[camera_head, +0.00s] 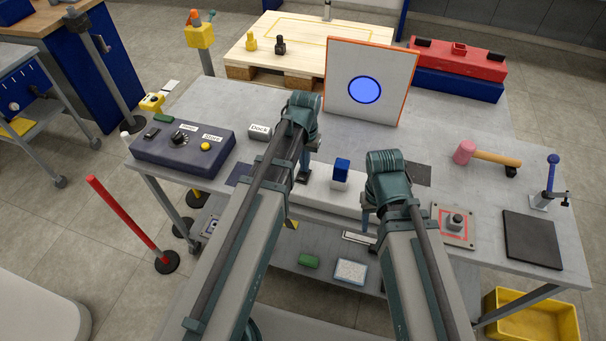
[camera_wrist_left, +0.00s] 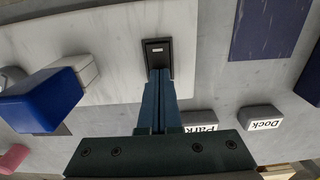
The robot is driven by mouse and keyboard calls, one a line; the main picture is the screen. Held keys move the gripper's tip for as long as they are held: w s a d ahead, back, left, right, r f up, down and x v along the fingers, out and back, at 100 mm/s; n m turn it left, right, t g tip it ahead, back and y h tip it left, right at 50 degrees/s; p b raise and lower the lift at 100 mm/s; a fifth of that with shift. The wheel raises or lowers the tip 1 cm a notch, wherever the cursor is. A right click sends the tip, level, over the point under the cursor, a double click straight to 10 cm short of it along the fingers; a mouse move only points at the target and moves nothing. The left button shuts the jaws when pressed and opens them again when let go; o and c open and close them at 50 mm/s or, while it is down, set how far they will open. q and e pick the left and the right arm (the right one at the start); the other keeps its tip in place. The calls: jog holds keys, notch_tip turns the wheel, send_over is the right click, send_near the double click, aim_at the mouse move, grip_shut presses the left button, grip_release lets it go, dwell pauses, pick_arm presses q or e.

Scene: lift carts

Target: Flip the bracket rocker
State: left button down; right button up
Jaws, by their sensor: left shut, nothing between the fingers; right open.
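The bracket rocker (camera_wrist_left: 157,48) is a small black rocker switch with a pale mark, set in the white bracket (camera_wrist_left: 110,35) in the left wrist view. My left gripper (camera_wrist_left: 160,76) is shut and empty. Its fingertips are at the near end of the rocker and overlap it in the picture; I cannot tell if they touch. In the head view my left gripper (camera_head: 303,178) is over the white bracket (camera_head: 325,196), and the arm hides most of the rocker there. My right gripper (camera_head: 368,222) is open and empty, at the bracket's right end.
A blue-topped block (camera_head: 341,171) stands on the bracket between my grippers. A Dock label block (camera_head: 259,131) and a control box (camera_head: 182,147) are to the left. An upright panel with a blue disc (camera_head: 365,89) stands behind.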

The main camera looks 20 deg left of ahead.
pick_arm(q)
notch_tip(320, 180, up, 7)
jog(key=p, duration=0.7)
dwell(0.3)
